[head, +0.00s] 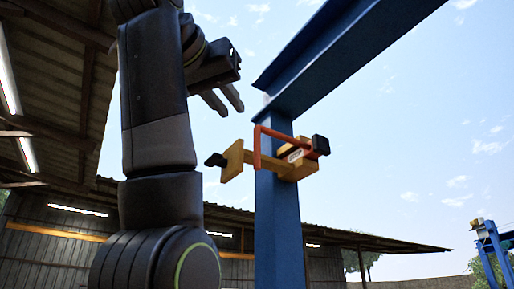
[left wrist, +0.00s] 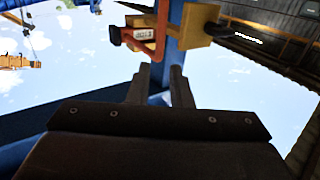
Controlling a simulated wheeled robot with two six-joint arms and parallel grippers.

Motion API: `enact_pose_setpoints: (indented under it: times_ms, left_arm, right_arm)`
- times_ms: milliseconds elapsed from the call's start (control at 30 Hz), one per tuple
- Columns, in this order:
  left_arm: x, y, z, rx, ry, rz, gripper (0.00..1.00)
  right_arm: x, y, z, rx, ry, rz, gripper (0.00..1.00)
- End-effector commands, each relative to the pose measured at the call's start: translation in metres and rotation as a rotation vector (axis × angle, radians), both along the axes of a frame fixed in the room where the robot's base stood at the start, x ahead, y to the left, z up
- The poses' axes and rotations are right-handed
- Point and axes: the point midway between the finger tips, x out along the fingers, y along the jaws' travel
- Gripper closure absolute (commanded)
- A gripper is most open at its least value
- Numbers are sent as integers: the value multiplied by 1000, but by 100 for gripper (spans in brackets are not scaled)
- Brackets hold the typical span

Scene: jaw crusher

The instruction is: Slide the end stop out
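The end stop is a yellow piece (head: 297,170) with a white label, black ends and a yellow plate on its left, set across a blue post (head: 277,225). An orange-red U-shaped handle (head: 288,134) stands on its front. The end stop shows at the top of the left wrist view as a yellow block (left wrist: 199,24), with the orange-red handle (left wrist: 161,30) beside it. My left gripper (head: 226,101) is above and left of the end stop, its fingers apart and empty. The fingers (left wrist: 159,76) point towards the end stop without visibly touching it. My right gripper is out of view.
A blue beam (head: 345,48) runs from the top of the post to the upper right, close above the end stop. A shed roof (head: 45,95) is behind at left. Another blue frame (head: 492,245) stands far right. Open sky lies right of the post.

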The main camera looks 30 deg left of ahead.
Motion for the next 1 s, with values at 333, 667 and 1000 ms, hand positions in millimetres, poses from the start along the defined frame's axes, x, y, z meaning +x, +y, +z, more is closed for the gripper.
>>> enact_pose_setpoints:
  times_ms: [333,667,1000]
  left_arm:
    - [56,12,6,0,1,2,81]
    - [104,21,3,-1,3,2,81]
    - [128,26,0,0,0,0,81]
  right_arm:
    - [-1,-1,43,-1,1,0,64]
    - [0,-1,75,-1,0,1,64]
    - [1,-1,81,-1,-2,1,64]
